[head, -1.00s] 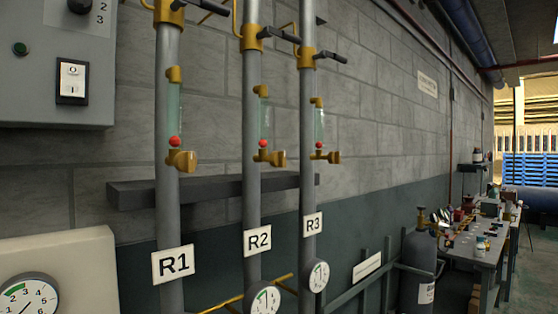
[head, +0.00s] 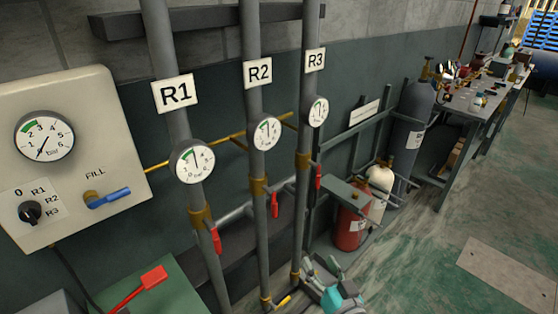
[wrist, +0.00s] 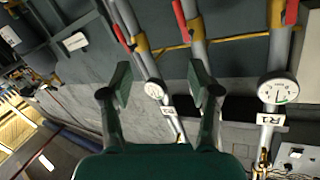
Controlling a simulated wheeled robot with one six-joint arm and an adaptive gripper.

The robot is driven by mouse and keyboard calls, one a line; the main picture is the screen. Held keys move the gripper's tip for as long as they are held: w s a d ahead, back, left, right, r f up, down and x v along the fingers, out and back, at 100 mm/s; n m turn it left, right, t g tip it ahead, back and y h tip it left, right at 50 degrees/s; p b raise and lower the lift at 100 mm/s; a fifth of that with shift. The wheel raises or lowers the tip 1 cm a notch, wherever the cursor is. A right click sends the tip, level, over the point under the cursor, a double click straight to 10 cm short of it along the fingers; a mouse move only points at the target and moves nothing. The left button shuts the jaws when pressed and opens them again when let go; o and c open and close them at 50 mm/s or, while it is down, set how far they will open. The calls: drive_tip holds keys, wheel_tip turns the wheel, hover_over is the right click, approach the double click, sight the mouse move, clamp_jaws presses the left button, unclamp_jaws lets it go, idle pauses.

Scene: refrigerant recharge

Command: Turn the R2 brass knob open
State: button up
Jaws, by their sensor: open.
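The R2 pipe (head: 250,130) stands between R1 and R3 in the head view, with its R2 sign (head: 258,72), a gauge (head: 266,133) and a brass fitting with a hanging red lever (head: 274,204). The brass knob beside the R2 sight glass, higher on the pipe, is above the head view now. My gripper (wrist: 158,78) is open and empty in the wrist view, its two dark fingers apart, in front of the pipes. I cannot make out the R2 knob in the wrist view.
The R1 pipe (head: 177,128) and R3 pipe (head: 307,130) flank R2 closely. A panel with a gauge and blue FILL lever (head: 108,197) is at left. A red cylinder (head: 351,228) and dark cylinder (head: 413,125) stand at right. The right floor (head: 440,255) is mostly open.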

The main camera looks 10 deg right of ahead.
drive_tip(key=w+r+n+y, duration=0.1)
drive_tip(key=w+r, duration=0.4)
drive_tip(key=r, duration=0.4)
drive_tip(key=w+d+r+n+y, duration=0.1)
drive_tip(key=w+r+y, duration=0.1)
drive_tip(key=w+r, duration=0.55)
drive_tip(key=w+r+n+y, duration=0.1)
drive_tip(key=w+r, duration=0.3)
drive_tip(key=r, duration=0.7)
drive_tip(key=s+r+n+y, duration=0.2)
drive_tip(key=r+n, duration=0.1)
drive_tip(key=r, duration=1.2)
drive_tip(key=s+r+n+y, duration=0.1)
drive_tip(key=s+r+n, duration=0.2)
drive_tip(key=r, duration=1.2)
drive_tip(key=shift+g, duration=0.4)
drive_tip(key=x, duration=1.1)
drive_tip(key=shift+a+r, duration=0.2)
drive_tip(key=shift+a, duration=0.15)
drive_tip(key=shift+m, duration=0.3)
drive_tip(key=c, duration=1.2)
